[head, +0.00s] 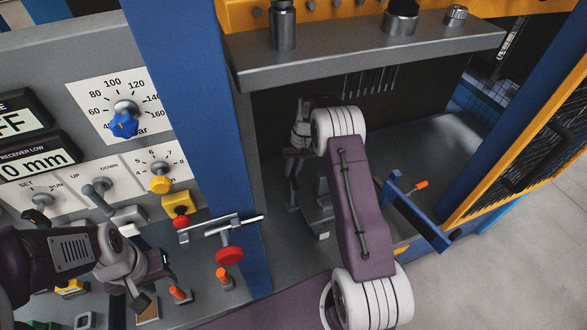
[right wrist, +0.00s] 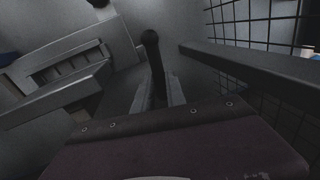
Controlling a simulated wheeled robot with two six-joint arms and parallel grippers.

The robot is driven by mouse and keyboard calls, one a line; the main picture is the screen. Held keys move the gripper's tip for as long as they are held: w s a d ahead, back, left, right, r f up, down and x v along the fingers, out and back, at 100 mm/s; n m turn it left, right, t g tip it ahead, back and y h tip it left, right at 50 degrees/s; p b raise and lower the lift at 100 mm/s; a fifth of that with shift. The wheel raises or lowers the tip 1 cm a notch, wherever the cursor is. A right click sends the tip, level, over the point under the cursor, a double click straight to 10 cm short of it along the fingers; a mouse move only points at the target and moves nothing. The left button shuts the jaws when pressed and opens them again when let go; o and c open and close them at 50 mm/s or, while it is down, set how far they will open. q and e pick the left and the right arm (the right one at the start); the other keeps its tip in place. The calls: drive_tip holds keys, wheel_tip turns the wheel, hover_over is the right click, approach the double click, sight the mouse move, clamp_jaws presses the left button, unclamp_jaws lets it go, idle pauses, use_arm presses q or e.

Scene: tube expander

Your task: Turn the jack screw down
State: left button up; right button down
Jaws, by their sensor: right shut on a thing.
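My right arm reaches into the dark bay of the machine in the head view. Its gripper (head: 312,222) is low in the bay, partly hidden by shadow and by my own arm. In the right wrist view a dark bar with a black ball end (right wrist: 151,38) stands up between the two grey fingers (right wrist: 158,95), which are shut on it. I cannot tell for certain whether this bar belongs to the jack screw; the screw itself is not clearly seen. My left gripper (head: 145,288) hangs empty in front of the control panel, and its jaw opening is unclear.
The panel holds a blue pressure knob (head: 123,125), a yellow knob (head: 160,185) and a red button (head: 181,222). A blue bracket (head: 413,215) and a yellow mesh door (head: 535,140) stand right of my right arm.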

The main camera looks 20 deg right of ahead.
drive_tip(key=shift+w+a+r+n, duration=0.1)
drive_tip(key=shift+n, duration=0.6)
drive_tip(key=c, duration=1.4)
unclamp_jaws()
drive_tip(key=shift+o, duration=0.2)
drive_tip(key=shift+r, duration=0.2)
wheel_tip(320, 180, up, 8)
drive_tip(key=d, duration=0.1)
drive_tip(key=shift+d+r, duration=0.25)
drive_tip(key=shift+d, duration=0.15)
drive_tip(key=shift+s, duration=0.2)
